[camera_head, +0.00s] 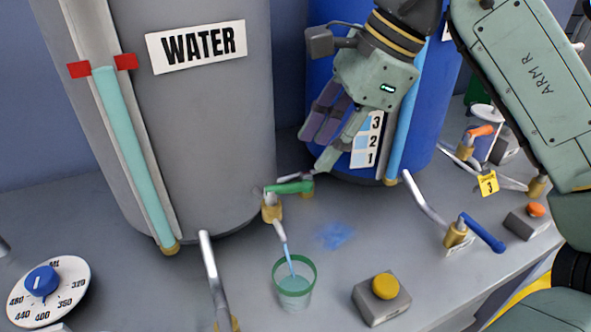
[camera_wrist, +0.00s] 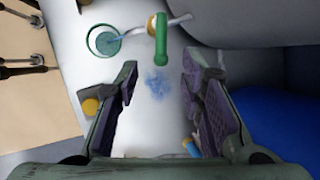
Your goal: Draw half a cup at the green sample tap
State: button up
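The green sample tap (camera_head: 290,187) has a green handle and a brass body at the foot of the grey WATER tank (camera_head: 215,120). A pale blue stream runs from its spout into a clear cup with a green rim (camera_head: 294,270). Bluish liquid stands in the cup to roughly half its height. My gripper (camera_head: 316,150) is above and behind the tap, in front of the blue tank, touching nothing. In the wrist view the fingers are apart and empty, with the green handle (camera_wrist: 161,38) beyond them and the cup (camera_wrist: 104,41) to its left.
A yellow button box (camera_head: 384,290) stands right of the cup. A blue-handled tap (camera_head: 480,232) and an orange button (camera_head: 536,210) are further right. A dial (camera_head: 45,290) lies at the left.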

aim_at(296, 184)
jog(key=x, duration=0.8)
jog(key=shift+r+p, duration=0.1)
jog(key=shift+p, duration=0.3)
grip_shut()
